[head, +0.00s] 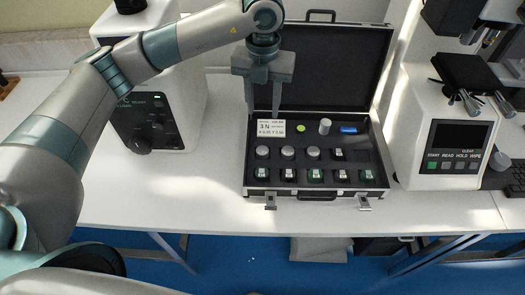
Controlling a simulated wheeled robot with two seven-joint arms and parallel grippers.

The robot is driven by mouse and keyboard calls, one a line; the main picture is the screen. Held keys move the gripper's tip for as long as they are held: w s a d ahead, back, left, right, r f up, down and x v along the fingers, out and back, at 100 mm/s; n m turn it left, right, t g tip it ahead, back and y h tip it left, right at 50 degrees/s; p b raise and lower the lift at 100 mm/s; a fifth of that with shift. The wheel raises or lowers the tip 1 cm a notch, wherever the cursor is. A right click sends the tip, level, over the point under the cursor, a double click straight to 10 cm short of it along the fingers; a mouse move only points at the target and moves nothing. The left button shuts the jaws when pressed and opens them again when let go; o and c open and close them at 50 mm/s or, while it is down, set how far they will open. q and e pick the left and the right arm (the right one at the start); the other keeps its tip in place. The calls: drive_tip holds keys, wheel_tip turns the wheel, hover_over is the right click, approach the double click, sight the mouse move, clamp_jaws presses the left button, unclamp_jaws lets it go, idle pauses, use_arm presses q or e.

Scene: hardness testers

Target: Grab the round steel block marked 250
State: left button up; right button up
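An open black case (249,181) with a foam insert stands on the white table. Three round steel blocks (288,152) sit in a row across its middle, and a taller grey cylinder (325,126) stands behind them. The markings on the blocks are too small to read, so I cannot tell which one is 250. My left gripper (263,108) hangs above the back left of the case, pointing down. Its two fingers are apart with nothing between them. It is behind the row of round blocks in the picture. My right gripper is not in view.
A white label card (271,128), a green disc (300,128) and a blue item (349,130) lie at the case's back. Smaller blocks (315,175) line its front. The raised lid (335,65) stands behind. Testers flank it at left (155,115) and right (425,105).

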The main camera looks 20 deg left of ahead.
use_arm(q)
wheel_tip(320, 180, down, 4)
drive_tip(key=p, duration=0.4)
hover_over(262, 150)
wheel_tip(262, 150, down, 6)
drive_tip(key=shift+w+d+f, duration=0.1)
drive_tip(key=shift+f, duration=0.5)
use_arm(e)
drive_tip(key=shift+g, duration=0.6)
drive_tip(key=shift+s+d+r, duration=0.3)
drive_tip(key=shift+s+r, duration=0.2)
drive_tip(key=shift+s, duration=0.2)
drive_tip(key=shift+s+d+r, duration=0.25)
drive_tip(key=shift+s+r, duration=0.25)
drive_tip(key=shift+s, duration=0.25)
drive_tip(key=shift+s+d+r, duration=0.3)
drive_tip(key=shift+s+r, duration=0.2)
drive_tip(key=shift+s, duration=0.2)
use_arm(q)
drive_tip(key=shift+f+p, duration=0.75)
wheel_tip(262, 150, down, 3)
drive_tip(key=shift+p, duration=0.65)
drive_tip(key=shift+f, duration=0.35)
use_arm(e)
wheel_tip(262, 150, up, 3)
